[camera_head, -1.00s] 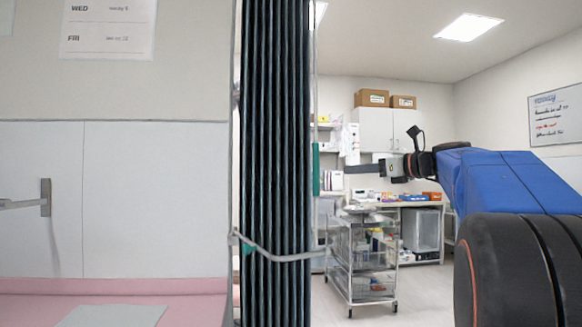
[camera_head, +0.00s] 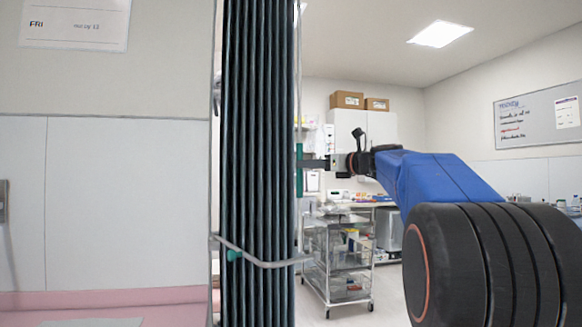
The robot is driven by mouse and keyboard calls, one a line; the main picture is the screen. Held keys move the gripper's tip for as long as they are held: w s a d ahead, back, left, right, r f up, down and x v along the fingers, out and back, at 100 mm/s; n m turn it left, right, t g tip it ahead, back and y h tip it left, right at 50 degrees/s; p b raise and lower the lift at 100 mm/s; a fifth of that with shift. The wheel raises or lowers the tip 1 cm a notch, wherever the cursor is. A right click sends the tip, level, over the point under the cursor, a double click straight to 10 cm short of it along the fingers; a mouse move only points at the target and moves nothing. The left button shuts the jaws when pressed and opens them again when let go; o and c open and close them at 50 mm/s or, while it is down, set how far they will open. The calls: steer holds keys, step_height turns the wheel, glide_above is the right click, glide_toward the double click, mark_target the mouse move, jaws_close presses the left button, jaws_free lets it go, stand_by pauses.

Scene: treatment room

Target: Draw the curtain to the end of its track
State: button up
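The curtain (camera_head: 258,120) is a dark, pleated bundle hanging upright left of the middle. A thin pale rod hangs along its right edge and carries a green handle (camera_head: 299,172). My gripper (camera_head: 308,164) reaches in from the right, its dark fingers level with the green handle. The fingertips meet or overlap the handle in the picture; I cannot tell whether they touch or grasp it. The finger gap is seen edge-on and does not show. A grey band (camera_head: 275,264) with a teal knob (camera_head: 234,255) crosses the lower curtain. The curtain's track is out of view.
A pale wall panel (camera_head: 125,200) and pink surface (camera_head: 110,298) lie left of the curtain. A wheeled wire trolley (camera_head: 337,260) stands behind, right of the curtain, before a counter. A whiteboard (camera_head: 535,121) hangs on the right wall. Some floor shows right of the trolley.

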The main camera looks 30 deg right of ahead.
steer(key=x, duration=0.8)
steer(key=shift+w, duration=0.3)
steer(key=shift+a, duration=0.1)
jaws_close()
